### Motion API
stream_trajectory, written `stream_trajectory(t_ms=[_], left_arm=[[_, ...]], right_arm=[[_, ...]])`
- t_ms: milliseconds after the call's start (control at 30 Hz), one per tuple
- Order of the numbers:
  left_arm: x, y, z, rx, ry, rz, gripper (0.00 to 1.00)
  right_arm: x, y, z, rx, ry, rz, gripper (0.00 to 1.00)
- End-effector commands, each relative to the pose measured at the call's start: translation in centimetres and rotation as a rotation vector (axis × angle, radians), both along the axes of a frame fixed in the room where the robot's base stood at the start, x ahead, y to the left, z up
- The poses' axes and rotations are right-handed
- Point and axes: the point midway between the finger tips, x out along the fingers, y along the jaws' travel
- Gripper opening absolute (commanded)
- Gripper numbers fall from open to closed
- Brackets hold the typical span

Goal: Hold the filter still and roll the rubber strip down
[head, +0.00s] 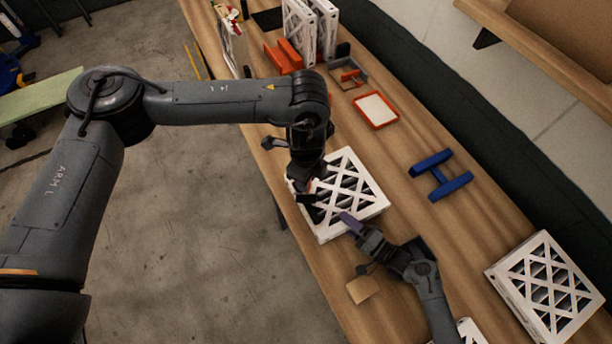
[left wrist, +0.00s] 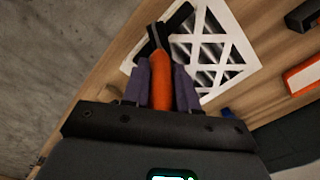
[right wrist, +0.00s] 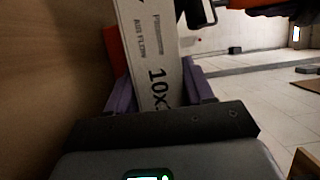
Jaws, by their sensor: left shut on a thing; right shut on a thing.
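The white filter (head: 372,204) with a lattice face lies flat near the table's front edge in the head view. My right gripper (head: 350,222) is shut on its near side; the right wrist view shows the printed frame (right wrist: 150,50) between the fingers. My left gripper (head: 301,192) is shut on the orange handle (left wrist: 160,80) of a roller, over the filter's left edge. The roller's black head (left wrist: 152,40) is at that edge. A dark band (left wrist: 181,15) runs there; I cannot tell whether it is the rubber strip or part of the roller. The left arm hides some of the edge.
A blue H-shaped piece (head: 440,176) and a red-rimmed tray (head: 376,110) lie right of the filter. Another filter (head: 548,288) lies at the lower right. Upright filters (head: 308,30) and orange holders (head: 284,57) stand at the back. A tan card (head: 362,289) lies in front.

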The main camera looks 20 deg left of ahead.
Motion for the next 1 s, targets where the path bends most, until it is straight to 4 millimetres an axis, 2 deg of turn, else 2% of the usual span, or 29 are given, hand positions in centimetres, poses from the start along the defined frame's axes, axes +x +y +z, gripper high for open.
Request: stream_trajectory(t_ms=[1000], left_arm=[[-0.03,0.01,-0.82,0.000,0.001,0.000,0.00]], right_arm=[[0.00,0.03,0.00,0.001,0.000,0.000,0.19]])
